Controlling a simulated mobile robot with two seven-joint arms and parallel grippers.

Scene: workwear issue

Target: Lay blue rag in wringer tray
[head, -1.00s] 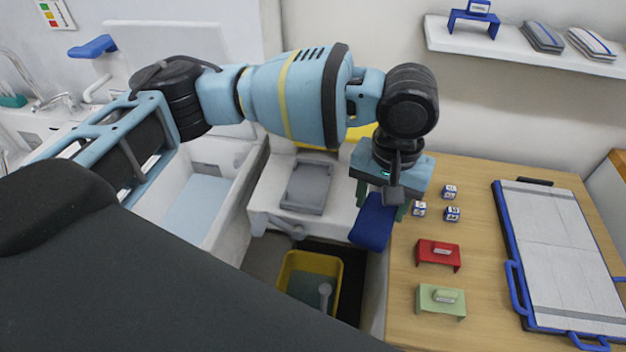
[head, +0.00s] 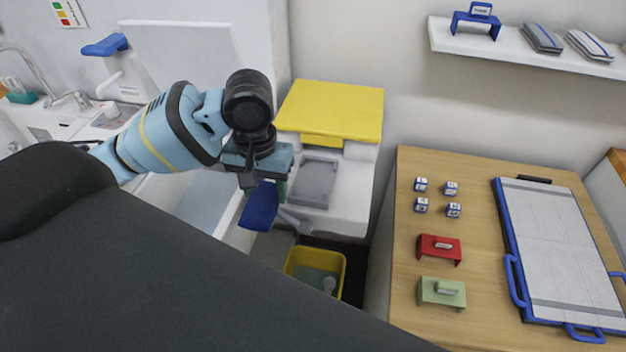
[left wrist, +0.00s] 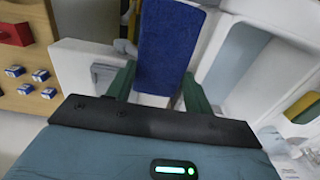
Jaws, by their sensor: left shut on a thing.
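My left gripper (head: 263,182) is shut on the blue rag (head: 259,206), which hangs down from its fingers. In the left wrist view the rag (left wrist: 168,45) shows between the two green fingers. The grey wringer tray (head: 313,182) lies on a white unit just right of the gripper in the head view. The rag is beside the tray, on its left, and not over it. The tray's surface looks empty. My right gripper is not in view.
A yellow lid (head: 335,108) stands behind the tray, and a yellow bucket (head: 341,273) is below it. A white basin is at left. The wooden table (head: 400,290) at right holds small blue-white blocks, red and green stands (head: 441,292) and a blue-framed board.

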